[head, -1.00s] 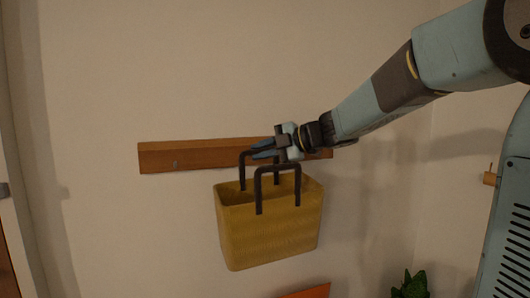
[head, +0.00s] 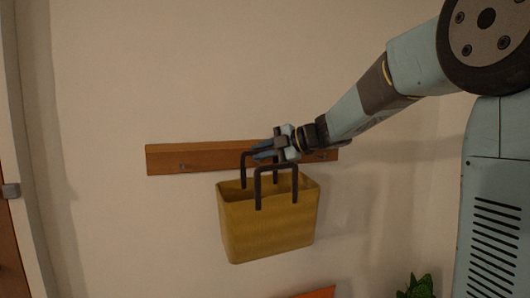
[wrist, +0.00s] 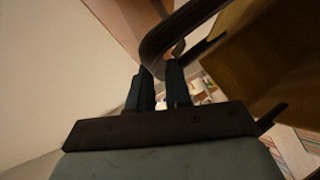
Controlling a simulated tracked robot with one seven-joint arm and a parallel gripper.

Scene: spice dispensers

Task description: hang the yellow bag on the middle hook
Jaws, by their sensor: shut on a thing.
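The yellow bag (head: 268,222) hangs upright in the air, with two dark upright handles. My gripper (head: 262,150) is shut on the rear handle (head: 244,170), near its top. The bag shows at the right of the wrist view (wrist: 262,55), where a dark handle (wrist: 158,42) crosses at my fingertips (wrist: 160,75). The wooden rail (head: 210,156) is on the wall behind the gripper. A small left hook (head: 184,166) and right hook (head: 323,156) show on it. The middle hook is hidden behind my gripper and the handles. I cannot tell whether the handle touches it.
The wall (head: 180,80) is bare above and below the rail. A green plant (head: 418,287) and an orange edge (head: 318,292) show low in the head view. A door edge with a grey handle (head: 10,190) is at the far left.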

